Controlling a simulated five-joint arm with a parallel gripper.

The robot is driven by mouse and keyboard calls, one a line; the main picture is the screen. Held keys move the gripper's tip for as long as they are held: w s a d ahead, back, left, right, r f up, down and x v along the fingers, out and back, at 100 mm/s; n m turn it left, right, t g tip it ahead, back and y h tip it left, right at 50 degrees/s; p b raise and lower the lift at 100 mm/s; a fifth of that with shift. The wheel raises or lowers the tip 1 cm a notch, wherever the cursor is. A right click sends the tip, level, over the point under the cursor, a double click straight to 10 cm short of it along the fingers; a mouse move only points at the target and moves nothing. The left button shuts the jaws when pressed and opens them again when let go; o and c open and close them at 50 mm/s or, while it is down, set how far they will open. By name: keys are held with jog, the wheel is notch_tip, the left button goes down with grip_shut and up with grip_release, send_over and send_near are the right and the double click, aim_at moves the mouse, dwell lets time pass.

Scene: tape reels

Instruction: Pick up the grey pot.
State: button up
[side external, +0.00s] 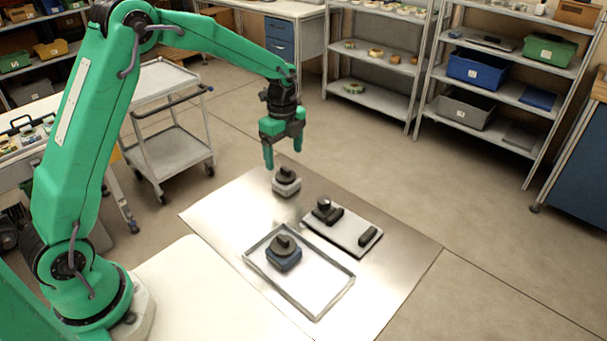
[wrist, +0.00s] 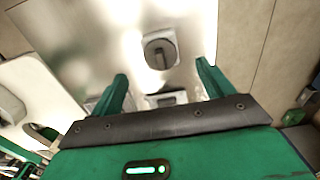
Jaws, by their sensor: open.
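The grey pot (side external: 287,186), a light grey block with a black knob on top, stands upright at the far end of the metal sheet. My gripper (side external: 283,154) is open and empty just above it, pointing down, with a small gap between fingertips and knob. In the wrist view, a grey piece with a dark bar across its top, which looks like the pot (wrist: 160,50), lies beyond the two spread fingers of my gripper (wrist: 163,80), roughly midway between them. The finger tips do not touch it.
A blue pot (side external: 284,258) with a black knob sits in a shallow metal tray (side external: 319,316). Beside it lies a pale plate (side external: 346,232) bearing black parts. The metal sheet (side external: 235,205) is bare to the left of the grey pot. Shelves and a cart stand farther back.

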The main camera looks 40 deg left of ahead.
aim_at(285, 168)
jog(key=shift+f, duration=1.3)
jog(key=shift+f, duration=2.55)
jog(key=shift+c, duration=0.4)
jog(key=c, duration=1.3)
jog(key=shift+r, duration=0.2)
